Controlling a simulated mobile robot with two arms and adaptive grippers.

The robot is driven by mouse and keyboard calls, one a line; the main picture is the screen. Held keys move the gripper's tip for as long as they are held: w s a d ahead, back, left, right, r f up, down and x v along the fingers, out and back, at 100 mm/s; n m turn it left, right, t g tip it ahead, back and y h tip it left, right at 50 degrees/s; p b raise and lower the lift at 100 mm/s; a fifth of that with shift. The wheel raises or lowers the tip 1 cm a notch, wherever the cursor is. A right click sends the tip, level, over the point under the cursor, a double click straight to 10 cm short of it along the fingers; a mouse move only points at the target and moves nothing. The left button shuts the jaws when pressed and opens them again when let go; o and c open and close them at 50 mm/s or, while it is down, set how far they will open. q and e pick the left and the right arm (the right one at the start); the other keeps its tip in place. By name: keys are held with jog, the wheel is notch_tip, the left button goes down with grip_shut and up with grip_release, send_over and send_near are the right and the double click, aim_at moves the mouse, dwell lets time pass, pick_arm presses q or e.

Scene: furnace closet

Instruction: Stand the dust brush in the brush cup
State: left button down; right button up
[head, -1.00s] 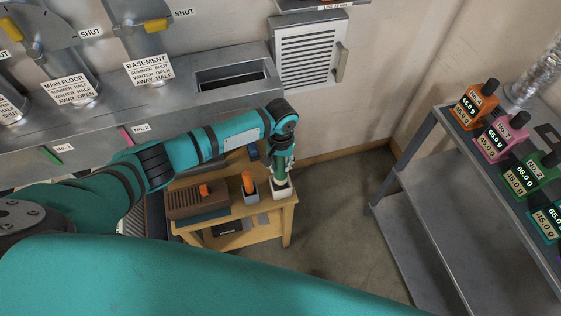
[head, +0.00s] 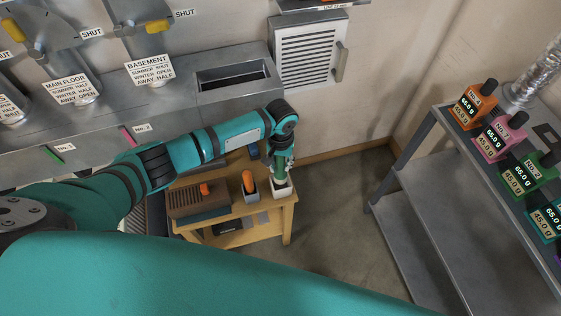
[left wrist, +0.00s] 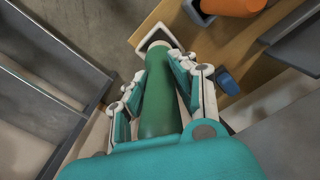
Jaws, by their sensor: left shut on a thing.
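The dust brush, a green tapered handle (left wrist: 160,102), is between the fingers of my left gripper (left wrist: 156,72) in the left wrist view. The gripper is shut on it. In the head view my left gripper (head: 281,158) points down over the small wooden table, with the green brush (head: 278,174) below it. The brush cup, a white square cup (head: 282,192), stands at the table's right end. It also shows in the left wrist view (left wrist: 142,37). The brush's far end is at the cup's mouth; how deep it sits is hidden. My right gripper is out of view.
A grey cup (head: 251,194) with an orange-handled thing (head: 248,180) stands just left of the brush cup. A brown ribbed box (head: 196,202) is farther left on the wooden table (head: 262,236). A grey shelf cart (head: 440,190) stands at the right.

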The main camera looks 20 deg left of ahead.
aim_at(281, 174)
pick_arm(q)
jog(key=shift+f+b, duration=0.4)
jog(key=shift+f, duration=0.3)
jog(key=shift+f+b, duration=1.65)
jog(key=shift+f, duration=1.2)
jog(key=c, duration=1)
grip_release()
jog(key=shift+r, duration=0.1)
notch_tip(281, 174, up, 12)
jog(key=shift+f, duration=0.1)
